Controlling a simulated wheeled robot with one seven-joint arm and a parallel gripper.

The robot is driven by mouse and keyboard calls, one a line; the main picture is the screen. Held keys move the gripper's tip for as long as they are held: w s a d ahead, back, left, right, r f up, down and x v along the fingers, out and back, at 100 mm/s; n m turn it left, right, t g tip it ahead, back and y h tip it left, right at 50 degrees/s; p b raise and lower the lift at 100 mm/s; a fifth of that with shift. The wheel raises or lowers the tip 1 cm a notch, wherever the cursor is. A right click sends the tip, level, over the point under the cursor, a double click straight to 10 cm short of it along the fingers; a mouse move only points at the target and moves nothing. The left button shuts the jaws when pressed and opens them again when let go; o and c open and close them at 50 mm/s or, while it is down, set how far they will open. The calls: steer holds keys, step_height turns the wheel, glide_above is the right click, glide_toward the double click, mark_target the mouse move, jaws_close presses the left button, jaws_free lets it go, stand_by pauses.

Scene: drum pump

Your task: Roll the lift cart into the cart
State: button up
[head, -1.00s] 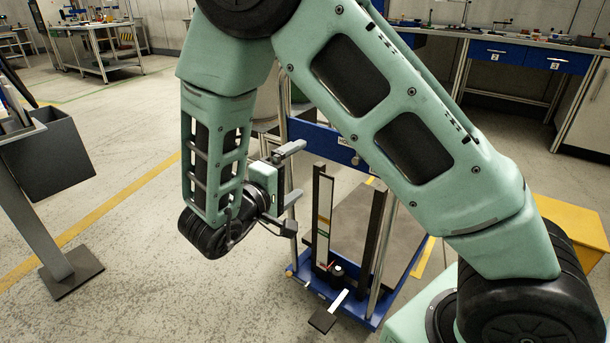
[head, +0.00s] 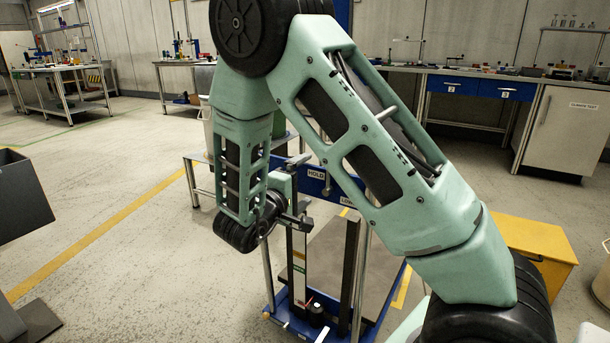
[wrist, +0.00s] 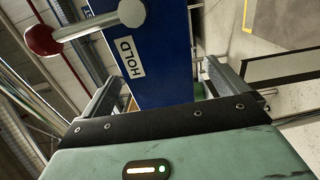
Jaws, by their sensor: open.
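The lift cart stands below and behind my arm in the head view, with a blue base (head: 281,322), chrome posts, a dark mast and a grey platform (head: 325,248). Its blue upper panel (head: 346,190) carries a HOLD label. My gripper (head: 298,188) is open at the near side of this panel. In the wrist view, the blue panel (wrist: 165,50) fills the space between the fingers of my gripper (wrist: 165,88); I see no grip on it. A lever with a red knob (wrist: 42,40) and a grey ball end crosses at the upper left. My arm hides part of the cart.
A dark grey bin (head: 22,200) on a post stands at the left. A yellow box (head: 535,250) is at the right. Workbenches (head: 65,80) line the back. A yellow floor stripe (head: 95,246) runs across open floor on the left.

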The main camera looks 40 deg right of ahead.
steer(key=shift+p+x, duration=0.3)
steer(key=shift+x, duration=0.9)
